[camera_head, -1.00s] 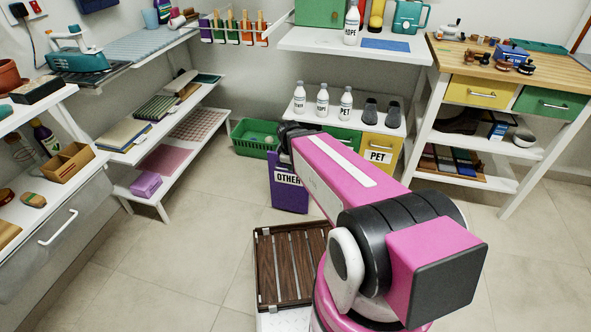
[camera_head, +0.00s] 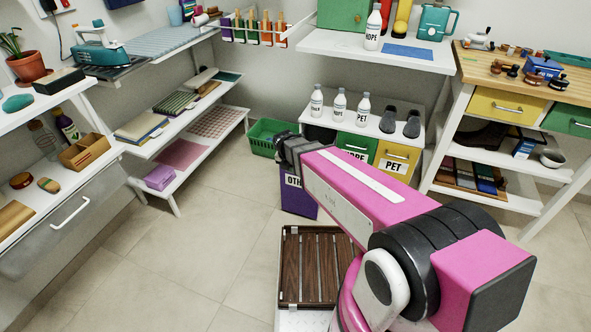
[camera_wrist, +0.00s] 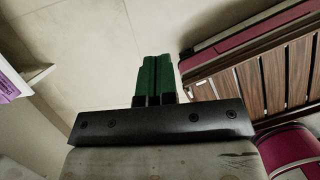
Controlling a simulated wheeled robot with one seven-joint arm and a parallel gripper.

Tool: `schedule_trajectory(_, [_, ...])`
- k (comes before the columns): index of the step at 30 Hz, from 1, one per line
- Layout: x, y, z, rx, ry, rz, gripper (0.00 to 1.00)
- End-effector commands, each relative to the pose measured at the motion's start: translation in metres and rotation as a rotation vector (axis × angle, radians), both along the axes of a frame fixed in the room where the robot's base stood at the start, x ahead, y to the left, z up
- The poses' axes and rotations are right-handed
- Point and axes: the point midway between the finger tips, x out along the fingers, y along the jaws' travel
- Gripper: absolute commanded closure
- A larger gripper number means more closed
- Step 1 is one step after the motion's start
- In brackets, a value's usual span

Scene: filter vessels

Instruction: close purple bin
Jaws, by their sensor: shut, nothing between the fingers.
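The purple bin (camera_head: 298,196) is in the head view, left of the green bin (camera_head: 357,146) and yellow bin (camera_head: 395,160) under the small white shelf unit. It stands forward of them. Its white label is partly covered by my pink arm, and so is its right side. I cannot tell how far out it is. My gripper (camera_wrist: 155,80) shows in the wrist view with its dark green fingers together and empty, above bare floor. In the head view the gripper is hidden behind my arm. The purple bin is not clearly seen in the wrist view.
A green basket (camera_head: 266,137) sits on the floor behind and left of the purple bin. A low white rack (camera_head: 172,190) with a lilac box (camera_head: 160,177) stands left. A brown slatted tray (camera_head: 318,266) lies in front. The floor at centre left is clear.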

Motion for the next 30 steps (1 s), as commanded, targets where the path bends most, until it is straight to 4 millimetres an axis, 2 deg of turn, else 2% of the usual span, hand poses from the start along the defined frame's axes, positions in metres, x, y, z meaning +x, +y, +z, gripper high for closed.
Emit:
schedule_trajectory(15, [0.027,-0.009,-0.090,-0.001,0.001,-0.003,1.00])
schedule_trajectory(21, [0.052,-0.020,-0.093,0.001,0.001,-0.005,1.00])
schedule_trajectory(30, [0.060,-0.024,-0.094,0.001,0.001,-0.004,1.00])
